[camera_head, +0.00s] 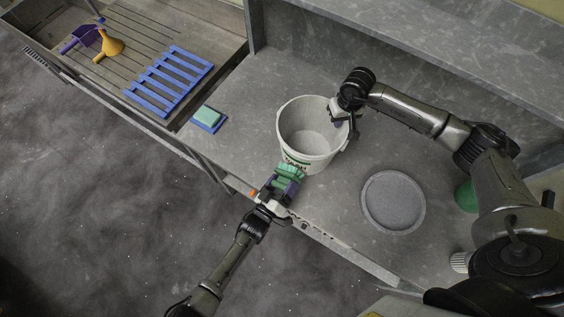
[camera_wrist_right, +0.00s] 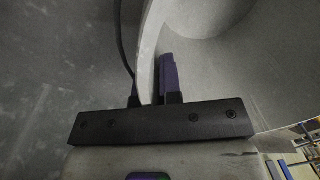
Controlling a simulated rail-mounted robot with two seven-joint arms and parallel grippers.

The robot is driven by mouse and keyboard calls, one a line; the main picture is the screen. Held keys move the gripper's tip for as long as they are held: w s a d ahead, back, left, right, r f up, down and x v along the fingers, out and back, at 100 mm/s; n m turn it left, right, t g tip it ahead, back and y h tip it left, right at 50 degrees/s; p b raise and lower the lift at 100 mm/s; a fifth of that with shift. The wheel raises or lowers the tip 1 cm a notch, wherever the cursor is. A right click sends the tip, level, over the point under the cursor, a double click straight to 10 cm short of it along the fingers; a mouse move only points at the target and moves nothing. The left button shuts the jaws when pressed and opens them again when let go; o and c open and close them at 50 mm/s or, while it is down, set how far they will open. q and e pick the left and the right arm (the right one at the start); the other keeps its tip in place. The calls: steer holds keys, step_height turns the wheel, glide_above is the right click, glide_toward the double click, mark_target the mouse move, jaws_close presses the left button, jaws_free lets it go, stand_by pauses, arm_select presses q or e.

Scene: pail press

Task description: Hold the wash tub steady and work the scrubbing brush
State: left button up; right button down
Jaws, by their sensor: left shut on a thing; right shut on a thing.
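The wash tub (camera_head: 303,152) is a white pail standing upright on the grey counter, open at the top and looking empty inside. My right gripper (camera_head: 343,115) is shut on its right rim. In the right wrist view the tub wall (camera_wrist_right: 149,55) runs between the fingers of the right gripper (camera_wrist_right: 158,85), with a purple-padded finger on one side. My left gripper (camera_head: 283,187) is shut on a green scrubbing brush (camera_head: 291,170) just in front of the tub. The brush is at the tub's front outer wall; whether it touches is unclear. The gripper partly hides the brush.
A green bar on a blue dish (camera_head: 209,118) lies left of the tub. A blue rack (camera_head: 170,80), a yellow funnel (camera_head: 109,45) and a purple scoop (camera_head: 80,39) lie farther left. A round grey disc (camera_head: 393,202) is at right. The counter's front edge is close to my left gripper.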

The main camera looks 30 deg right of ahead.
mark_target(287, 175)
arm_select(q)
steer(key=shift+w+d+r, duration=0.1)
steer(key=shift+w+d, duration=0.2)
steer(key=shift+d, duration=0.3)
steer(key=shift+r, duration=0.15)
steer(key=shift+s+a+r, duration=0.1)
steer(key=shift+a+r, duration=0.05)
steer(key=shift+r, duration=1.5)
steer(key=shift+f, duration=0.1)
steer(key=shift+f, duration=1.7)
steer(key=shift+a, duration=0.1)
steer(key=shift+v, duration=1.4)
